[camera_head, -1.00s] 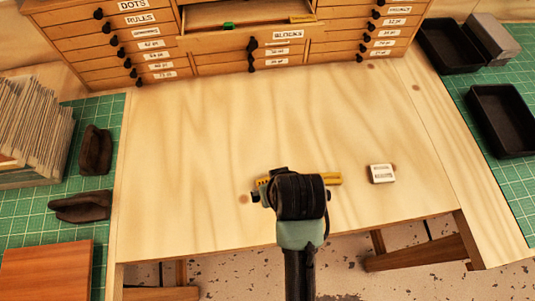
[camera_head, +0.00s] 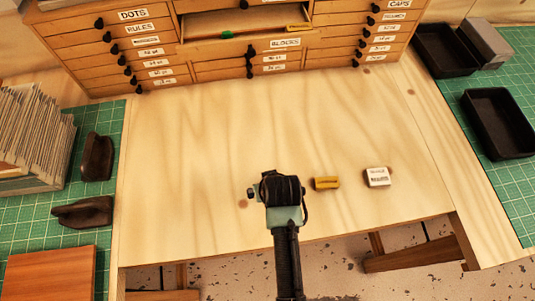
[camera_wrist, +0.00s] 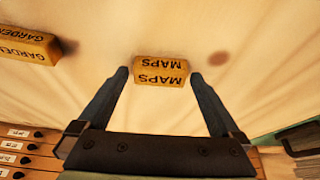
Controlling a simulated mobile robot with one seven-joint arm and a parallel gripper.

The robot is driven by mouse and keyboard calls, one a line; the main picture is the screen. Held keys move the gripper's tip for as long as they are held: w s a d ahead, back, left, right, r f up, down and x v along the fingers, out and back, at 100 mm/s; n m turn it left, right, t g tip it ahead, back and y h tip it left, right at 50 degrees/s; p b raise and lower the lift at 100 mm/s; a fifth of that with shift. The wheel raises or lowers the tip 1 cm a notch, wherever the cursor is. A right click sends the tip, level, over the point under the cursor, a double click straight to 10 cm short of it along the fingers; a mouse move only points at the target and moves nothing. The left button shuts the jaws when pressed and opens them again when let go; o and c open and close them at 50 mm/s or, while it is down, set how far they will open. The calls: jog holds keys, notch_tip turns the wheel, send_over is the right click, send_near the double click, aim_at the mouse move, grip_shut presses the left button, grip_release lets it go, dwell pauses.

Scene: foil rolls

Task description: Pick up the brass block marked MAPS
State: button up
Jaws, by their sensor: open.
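In the wrist view the brass block marked MAPS (camera_wrist: 161,69) lies on the wooden bench top, its lettering upside down in the picture. My gripper (camera_wrist: 160,75) is open, with one fingertip on each side of the block and visible gaps to both of its ends. I cannot tell the height of the fingertips above the bench. In the head view my gripper (camera_head: 283,188) is over the front middle of the bench and hides the MAPS block.
A second brass block, marked GARDEN (camera_wrist: 25,43), lies close by; in the head view a brass block (camera_head: 327,183) is right of my gripper. A white labelled block (camera_head: 378,177) lies further right. The bench (camera_head: 230,130) is clear toward the drawer cabinet (camera_head: 160,60).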

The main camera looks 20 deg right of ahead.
jog(key=shift+w, duration=0.1)
grip_shut()
dwell(0.4)
jog(key=shift+r, duration=0.1)
